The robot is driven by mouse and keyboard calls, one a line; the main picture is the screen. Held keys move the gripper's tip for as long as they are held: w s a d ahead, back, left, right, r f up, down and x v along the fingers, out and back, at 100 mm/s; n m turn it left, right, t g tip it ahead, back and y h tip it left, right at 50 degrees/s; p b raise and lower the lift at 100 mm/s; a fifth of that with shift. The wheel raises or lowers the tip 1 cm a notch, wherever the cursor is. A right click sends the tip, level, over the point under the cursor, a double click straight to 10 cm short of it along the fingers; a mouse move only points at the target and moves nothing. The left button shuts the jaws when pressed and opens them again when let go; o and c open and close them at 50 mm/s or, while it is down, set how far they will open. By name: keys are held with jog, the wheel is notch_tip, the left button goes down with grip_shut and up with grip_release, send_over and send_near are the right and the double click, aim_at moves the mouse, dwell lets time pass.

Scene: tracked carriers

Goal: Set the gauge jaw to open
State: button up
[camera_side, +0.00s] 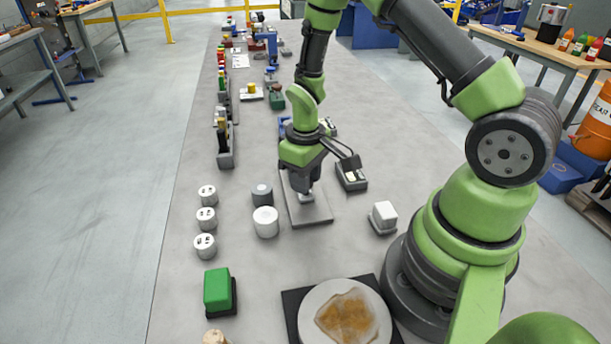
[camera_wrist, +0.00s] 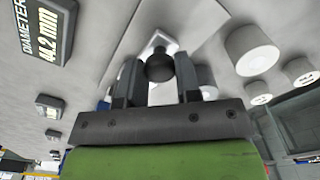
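The gauge has a flat grey plate (camera_side: 312,216) on the table, with a small light block (camera_side: 306,197) on it under my gripper. Its jaw is not clearly visible from the side. In the wrist view a round black knob (camera_wrist: 159,66) stands in front of a white square piece (camera_wrist: 157,41). My gripper (camera_wrist: 159,68) is open, with a finger on each side of the knob and a narrow gap showing at each side. In the side view my gripper (camera_side: 303,190) points down over the plate and hides its middle. A readout (camera_wrist: 48,35) shows "DIAMETER 44.2 mm".
A white cylinder (camera_side: 266,222) and a grey cylinder (camera_side: 262,194) stand close left of the plate. Several white marked cylinders (camera_side: 206,218) stand farther left. A dark display box (camera_side: 351,176) and a white block (camera_side: 384,216) are to the right. A green block (camera_side: 217,287) sits front left.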

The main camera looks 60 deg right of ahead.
grip_shut()
jog(key=shift+s+a, duration=1.45)
jog(key=shift+a, duration=0.05)
jog(key=o, duration=0.7)
grip_release()
jog(key=shift+d+r, duration=0.1)
jog(key=shift+r, duration=0.25)
notch_tip(320, 180, up, 9)
jog(key=shift+r, duration=0.15)
